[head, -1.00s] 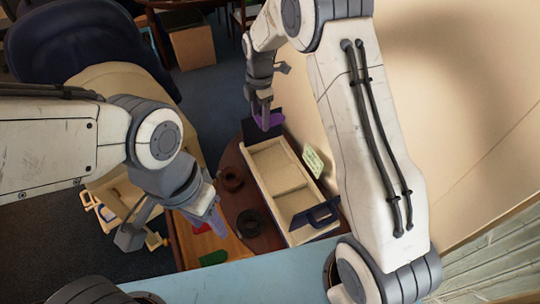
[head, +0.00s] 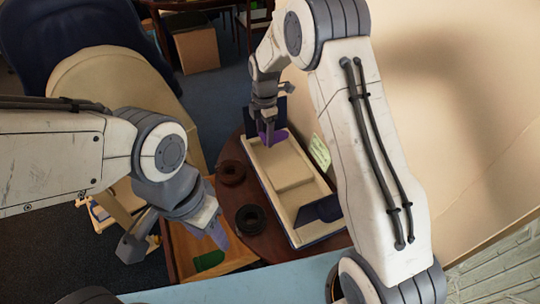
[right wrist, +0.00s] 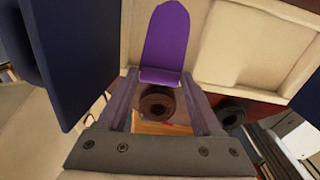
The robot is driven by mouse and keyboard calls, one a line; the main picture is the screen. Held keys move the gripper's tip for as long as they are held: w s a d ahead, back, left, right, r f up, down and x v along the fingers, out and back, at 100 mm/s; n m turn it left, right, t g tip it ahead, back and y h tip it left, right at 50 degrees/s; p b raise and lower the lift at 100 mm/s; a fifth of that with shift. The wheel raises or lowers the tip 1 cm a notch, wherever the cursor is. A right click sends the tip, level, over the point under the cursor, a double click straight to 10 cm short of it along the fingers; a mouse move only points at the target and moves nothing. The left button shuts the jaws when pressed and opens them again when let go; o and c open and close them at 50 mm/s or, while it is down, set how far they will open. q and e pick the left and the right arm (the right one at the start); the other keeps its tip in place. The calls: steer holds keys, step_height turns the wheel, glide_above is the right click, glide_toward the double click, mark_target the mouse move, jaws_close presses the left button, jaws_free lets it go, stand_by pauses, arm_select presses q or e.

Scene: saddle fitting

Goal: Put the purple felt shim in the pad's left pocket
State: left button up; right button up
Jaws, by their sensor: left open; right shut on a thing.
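The purple felt shim (head: 274,138) is a flat tongue with a rounded end, large in the right wrist view (right wrist: 166,42). My right gripper (head: 268,124) is shut on its near end, between the two fingers (right wrist: 163,104). The pad (head: 293,183) is a long cream tray-like piece with an inner divider and a navy flap at each end. The shim is at the pad's far end, beside the far flap (head: 281,108); whether it touches the pad cannot be told. My left gripper (head: 216,234) is open and apart from the pad.
The pad lies on a round brown table. A brown ring (head: 230,172) and a black ring (head: 250,220) are left of it. A wooden drawer (head: 183,243) holds a green piece (head: 208,260). A pale green card (head: 320,151) is near the wall. The near flap (head: 319,210) stands up.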

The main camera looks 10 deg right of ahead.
mark_target(265, 157)
steer(key=shift+f+p, duration=0.35)
steer(key=shift+f, duration=3.55)
steer(key=shift+f, duration=0.15)
steer(key=o, duration=1.3)
